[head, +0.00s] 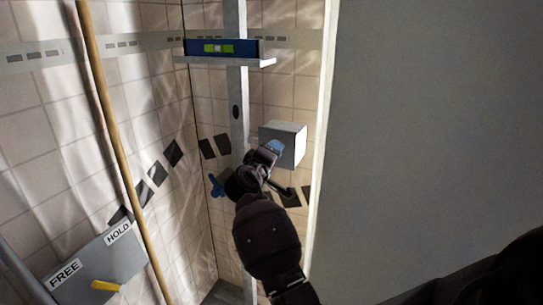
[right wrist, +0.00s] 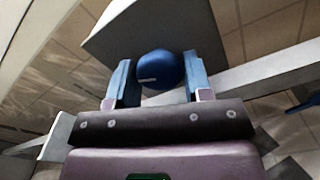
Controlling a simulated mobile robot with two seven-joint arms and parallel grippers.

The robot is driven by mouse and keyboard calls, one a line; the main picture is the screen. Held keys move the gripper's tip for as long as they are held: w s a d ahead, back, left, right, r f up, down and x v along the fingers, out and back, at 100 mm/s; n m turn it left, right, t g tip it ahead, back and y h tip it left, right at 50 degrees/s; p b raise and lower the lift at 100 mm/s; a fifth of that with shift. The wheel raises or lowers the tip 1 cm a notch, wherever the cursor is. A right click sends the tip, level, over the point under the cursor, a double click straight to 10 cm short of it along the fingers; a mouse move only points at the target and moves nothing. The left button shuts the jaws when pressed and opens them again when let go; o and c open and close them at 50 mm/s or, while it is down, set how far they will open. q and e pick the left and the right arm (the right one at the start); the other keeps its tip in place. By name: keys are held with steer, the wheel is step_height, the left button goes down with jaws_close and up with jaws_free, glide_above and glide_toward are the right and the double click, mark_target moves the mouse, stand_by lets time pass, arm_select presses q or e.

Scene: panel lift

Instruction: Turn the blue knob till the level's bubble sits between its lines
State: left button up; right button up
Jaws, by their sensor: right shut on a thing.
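The blue knob (right wrist: 160,70) is round with a short white mark, on the face of a grey box (head: 284,143). My right gripper (right wrist: 160,82) is shut on it, one blue-padded finger on each side. In the head view my right gripper (head: 270,152) is at the box's left side and mostly hides the knob. The blue level (head: 245,48) lies on a pale shelf (head: 267,63) at the top of a post. Its green vial (head: 217,48) shows a lighter patch near the middle; bubble and lines are too small to tell apart. My left gripper is not in view.
A grey post (head: 238,88) rises left of the box; a blue handle (head: 217,186) sticks out beside it lower down. A wooden pole (head: 108,110) and a panel marked FREE and HOLD (head: 95,262) with a yellow lever (head: 106,286) are at left. A large grey wall (head: 430,130) fills the right.

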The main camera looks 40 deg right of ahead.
steer(key=o, duration=0.6)
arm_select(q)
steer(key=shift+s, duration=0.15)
arm_select(e)
steer(key=o, duration=0.3)
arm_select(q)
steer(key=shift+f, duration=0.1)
arm_select(e)
steer(key=shift+a, duration=0.1)
arm_select(q)
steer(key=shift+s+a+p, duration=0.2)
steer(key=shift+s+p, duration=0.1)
steer(key=shift+p, duration=0.35)
arm_select(e)
steer(key=v, duration=1)
steer(key=shift+s+a, duration=0.15)
steer(key=shift+a, duration=0.15)
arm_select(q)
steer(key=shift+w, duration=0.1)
